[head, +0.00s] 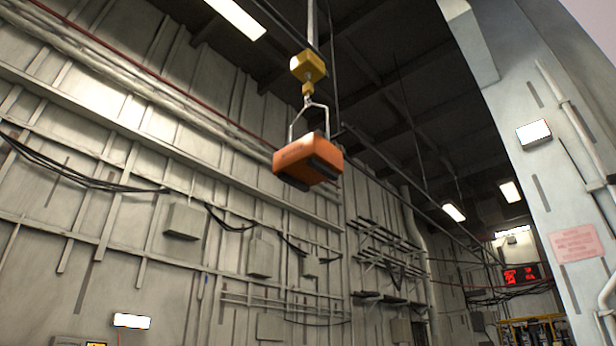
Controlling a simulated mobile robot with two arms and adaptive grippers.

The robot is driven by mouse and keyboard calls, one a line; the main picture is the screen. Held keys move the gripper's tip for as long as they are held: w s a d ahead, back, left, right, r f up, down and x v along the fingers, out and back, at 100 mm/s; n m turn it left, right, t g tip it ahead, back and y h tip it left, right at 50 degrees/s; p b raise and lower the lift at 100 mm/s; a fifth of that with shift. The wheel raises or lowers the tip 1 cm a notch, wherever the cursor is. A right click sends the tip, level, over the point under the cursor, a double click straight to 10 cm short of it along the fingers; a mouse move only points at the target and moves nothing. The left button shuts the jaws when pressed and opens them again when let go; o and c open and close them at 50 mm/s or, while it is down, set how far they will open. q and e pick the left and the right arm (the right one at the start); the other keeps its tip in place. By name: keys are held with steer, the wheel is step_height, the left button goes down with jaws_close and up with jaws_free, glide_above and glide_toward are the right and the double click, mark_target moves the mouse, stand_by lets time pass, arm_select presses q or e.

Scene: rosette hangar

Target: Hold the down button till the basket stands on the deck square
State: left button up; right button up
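An orange basket (302,156) hangs in the air from a yellow hoist block (308,67) by a pale metal bail. I see it from below, with dark strips on its underside. The cable runs up from the block to the dark ceiling. The deck square and the down button are not visible in this view. Neither of my grippers is in view.
A ribbed grey wall with cables and boxes (183,221) fills the left. A pale pillar (545,150) with a pink sign stands at the right. Yellow railing (533,331) and a red lit display (520,274) show at the lower right. The floor is out of view.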

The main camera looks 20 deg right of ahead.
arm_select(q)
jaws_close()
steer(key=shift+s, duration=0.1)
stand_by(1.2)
